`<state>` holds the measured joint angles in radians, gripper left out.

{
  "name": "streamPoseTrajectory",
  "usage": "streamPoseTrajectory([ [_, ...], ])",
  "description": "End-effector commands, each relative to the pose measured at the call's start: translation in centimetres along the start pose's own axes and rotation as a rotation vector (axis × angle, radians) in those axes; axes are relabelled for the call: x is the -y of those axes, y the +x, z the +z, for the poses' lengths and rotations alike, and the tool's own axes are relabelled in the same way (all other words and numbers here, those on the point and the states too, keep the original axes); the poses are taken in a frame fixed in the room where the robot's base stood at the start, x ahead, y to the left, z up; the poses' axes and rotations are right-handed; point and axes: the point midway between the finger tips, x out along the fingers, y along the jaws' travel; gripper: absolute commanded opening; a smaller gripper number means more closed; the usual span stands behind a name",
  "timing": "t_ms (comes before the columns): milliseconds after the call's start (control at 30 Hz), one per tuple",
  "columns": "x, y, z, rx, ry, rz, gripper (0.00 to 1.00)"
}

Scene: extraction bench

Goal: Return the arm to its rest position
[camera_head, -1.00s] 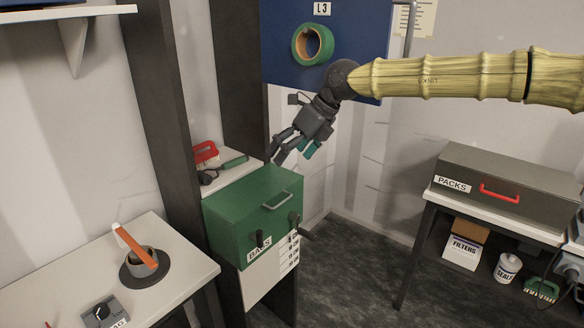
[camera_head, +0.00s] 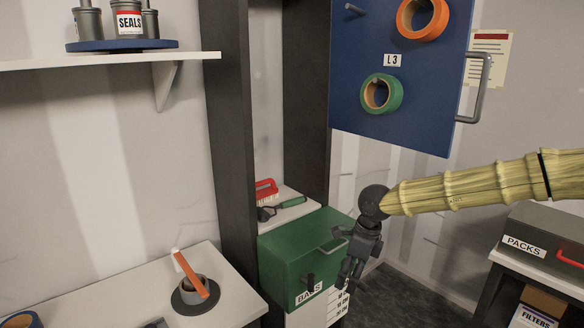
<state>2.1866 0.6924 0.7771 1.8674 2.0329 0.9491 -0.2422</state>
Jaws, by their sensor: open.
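My arm, with a yellow segmented sleeve, reaches in from the right edge. My gripper (camera_head: 350,283) hangs at its end, pointing down, in front of the right side of the green BAGS box (camera_head: 292,262). It is open and I see nothing held in it. The fingers are small and dark here, and whether they touch the box I cannot tell.
A blue L3 panel (camera_head: 378,125) with green and orange rings hangs above the arm. A PACKS case (camera_head: 550,222) stands on the right bench. The left bench (camera_head: 125,290) holds a ring with an orange-handled tool. A shelf (camera_head: 110,59) carries SEALS containers.

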Motion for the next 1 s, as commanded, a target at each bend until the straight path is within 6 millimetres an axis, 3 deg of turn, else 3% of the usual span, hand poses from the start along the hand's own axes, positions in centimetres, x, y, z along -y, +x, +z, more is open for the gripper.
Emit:
streamPoseTrajectory([
  [33, -0.7, 2.9, -1.1, -0.057, -0.054, -0.022, 1.00],
  [100, -1.3, 6.3, -2.8, -0.127, -0.135, -0.059, 1.00],
  [400, -5.1, 18.2, -9.7, -0.352, -0.537, -0.167, 1.00],
  [667, -10.3, 25.5, -15.2, -0.442, -0.937, -0.184, 1.00],
  [1000, -20.5, 31.7, -22.1, -0.399, -1.475, -0.088, 1.00],
])
